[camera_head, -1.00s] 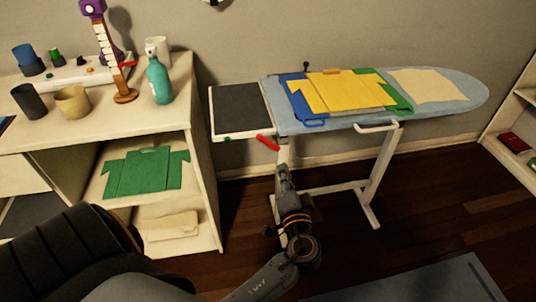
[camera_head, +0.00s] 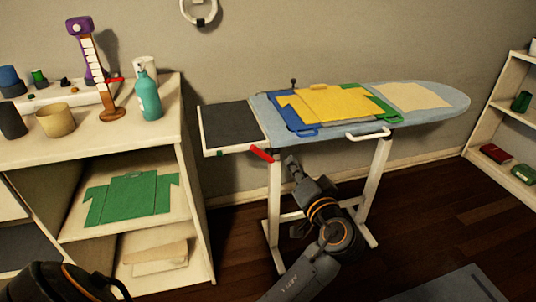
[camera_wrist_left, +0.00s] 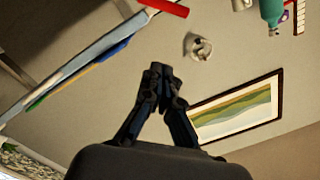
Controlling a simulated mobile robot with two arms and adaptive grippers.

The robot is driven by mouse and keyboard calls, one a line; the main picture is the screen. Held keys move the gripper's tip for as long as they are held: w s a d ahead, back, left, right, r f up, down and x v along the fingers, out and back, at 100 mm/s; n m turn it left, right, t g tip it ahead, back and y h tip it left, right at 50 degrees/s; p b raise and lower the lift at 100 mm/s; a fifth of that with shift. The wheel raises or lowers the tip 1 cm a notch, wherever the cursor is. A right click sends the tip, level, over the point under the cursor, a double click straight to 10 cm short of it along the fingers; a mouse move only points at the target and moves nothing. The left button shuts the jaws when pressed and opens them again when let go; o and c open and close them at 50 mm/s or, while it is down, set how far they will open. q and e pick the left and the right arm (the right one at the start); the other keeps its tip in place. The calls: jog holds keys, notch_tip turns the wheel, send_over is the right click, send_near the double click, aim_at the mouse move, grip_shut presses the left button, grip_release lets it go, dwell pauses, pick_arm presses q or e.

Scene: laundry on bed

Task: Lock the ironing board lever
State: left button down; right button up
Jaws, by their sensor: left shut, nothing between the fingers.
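The ironing board (camera_head: 440,97) stands against the wall with a light blue top. Its red lever (camera_head: 263,154) slants down to the right under the board's left end, beside the white leg. The lever also shows at the top edge of the left wrist view (camera_wrist_left: 166,8). My left gripper (camera_head: 290,160) is shut and empty, just right of the lever's lower end, below the board's near edge. In the left wrist view its fingertips (camera_wrist_left: 160,70) meet, with a visible gap between them and the lever. My right gripper is not in view.
Yellow (camera_head: 330,104), blue and green folded clothes lie on the board. A dark pad (camera_head: 232,126) is at its left end. A cream shelf unit (camera_head: 190,170) stands close on the left, holding a teal bottle (camera_head: 149,97). Another shelf (camera_head: 495,110) is at right.

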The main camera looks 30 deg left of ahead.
pick_arm(q)
jog(key=shift+a, duration=0.1)
jog(key=w+a+f, duration=0.3)
jog(key=w+a, duration=0.1)
jog(key=a, duration=0.6)
jog(key=shift+w, duration=0.3)
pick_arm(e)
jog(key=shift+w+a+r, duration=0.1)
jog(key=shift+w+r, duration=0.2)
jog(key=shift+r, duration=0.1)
pick_arm(q)
jog(key=shift+a+f, duration=0.1)
jog(key=shift+a, duration=0.05)
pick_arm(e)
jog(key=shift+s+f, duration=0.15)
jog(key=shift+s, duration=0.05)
